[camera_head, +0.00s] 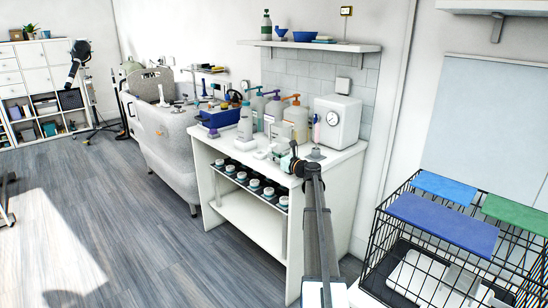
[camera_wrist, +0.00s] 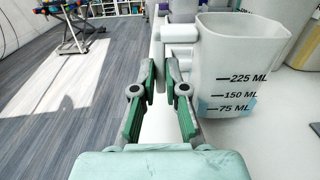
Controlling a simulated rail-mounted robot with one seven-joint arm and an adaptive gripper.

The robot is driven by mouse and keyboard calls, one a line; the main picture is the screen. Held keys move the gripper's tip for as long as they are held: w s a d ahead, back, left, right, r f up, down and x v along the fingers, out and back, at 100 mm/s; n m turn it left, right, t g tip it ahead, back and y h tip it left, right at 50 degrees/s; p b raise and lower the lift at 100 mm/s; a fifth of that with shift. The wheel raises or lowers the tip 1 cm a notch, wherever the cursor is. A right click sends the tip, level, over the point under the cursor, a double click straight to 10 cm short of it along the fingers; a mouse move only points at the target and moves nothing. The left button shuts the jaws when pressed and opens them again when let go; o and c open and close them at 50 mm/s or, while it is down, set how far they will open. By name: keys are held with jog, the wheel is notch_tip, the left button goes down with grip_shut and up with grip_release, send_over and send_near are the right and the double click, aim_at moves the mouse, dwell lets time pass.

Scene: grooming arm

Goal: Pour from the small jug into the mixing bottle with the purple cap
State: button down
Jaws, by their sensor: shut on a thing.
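The small jug (camera_wrist: 225,50) is a whitish translucent cup with 225, 150 and 75 ML marks, just right of my fingers in the wrist view. A pale blue band shows low on it, near the 75 mark. Its blocky white handle (camera_wrist: 182,33) points left. My gripper (camera_wrist: 161,78) has green and grey fingers, closed close together at the handle side; the exact contact is hidden. In the head view my gripper (camera_head: 291,160) is over the counter's front edge. A pale bottle with a greyish-purple cap (camera_head: 246,122) stands on the counter; it may be the mixing bottle.
Pump bottles (camera_head: 295,115) stand behind on the white counter (camera_head: 335,155), with a white box with a dial (camera_head: 337,122) at right. A blue bin (camera_head: 220,118) stands at left. Small jars (camera_head: 255,186) line the shelf below. A wire cage (camera_head: 440,245) is at right.

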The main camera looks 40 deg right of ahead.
jog(key=shift+f, duration=0.6)
jog(key=c, duration=1.1)
grip_release()
jog(key=shift+c, duration=0.2)
